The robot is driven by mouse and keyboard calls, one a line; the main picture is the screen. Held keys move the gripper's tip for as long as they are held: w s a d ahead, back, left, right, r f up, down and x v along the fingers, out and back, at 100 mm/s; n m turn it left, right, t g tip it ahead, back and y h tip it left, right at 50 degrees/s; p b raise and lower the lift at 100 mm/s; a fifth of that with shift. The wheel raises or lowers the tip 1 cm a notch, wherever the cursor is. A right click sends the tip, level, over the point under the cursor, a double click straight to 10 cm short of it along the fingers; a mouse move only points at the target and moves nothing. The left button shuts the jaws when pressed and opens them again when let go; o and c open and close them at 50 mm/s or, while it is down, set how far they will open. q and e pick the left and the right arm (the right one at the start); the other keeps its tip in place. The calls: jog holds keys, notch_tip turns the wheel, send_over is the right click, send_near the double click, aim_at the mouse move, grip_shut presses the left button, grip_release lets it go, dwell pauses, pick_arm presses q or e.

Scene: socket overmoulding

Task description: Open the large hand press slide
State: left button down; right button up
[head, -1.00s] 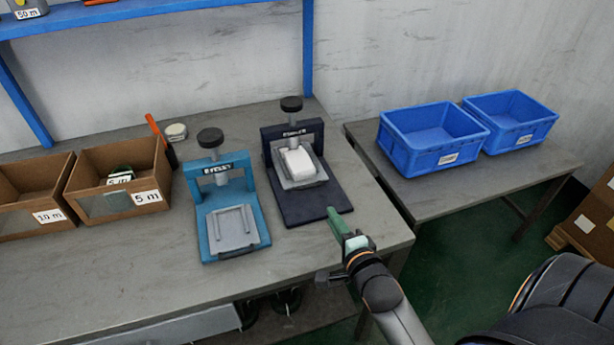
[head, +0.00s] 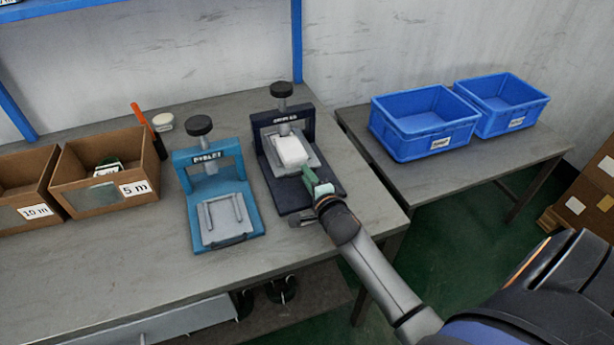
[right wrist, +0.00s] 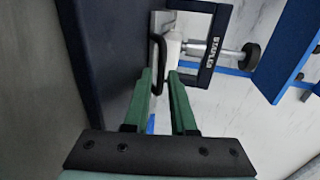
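The large hand press (head: 312,188) is the dark navy one; it also shows in the right wrist view (right wrist: 92,40). Its grey slide (head: 268,142) carries a white block (head: 291,151). The black knob (head: 281,90) stands above its frame. My right gripper (head: 306,170) is at the front of the slide, over the base. In the right wrist view its green fingers (right wrist: 161,78) are apart, with a gap between them. A black loop handle (right wrist: 161,50) on the slide is just ahead of the fingertips; contact cannot be told. My left gripper is not in view.
A smaller light blue press (head: 218,205) stands close to the left. Cardboard bins (head: 105,170) are farther left, by an orange-handled tool (head: 142,118). Blue crates (head: 425,122) stand on a separate table at the right. The table's front area is clear.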

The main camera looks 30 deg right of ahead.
jog(key=shift+w, duration=0.25)
grip_shut()
dwell(1.4)
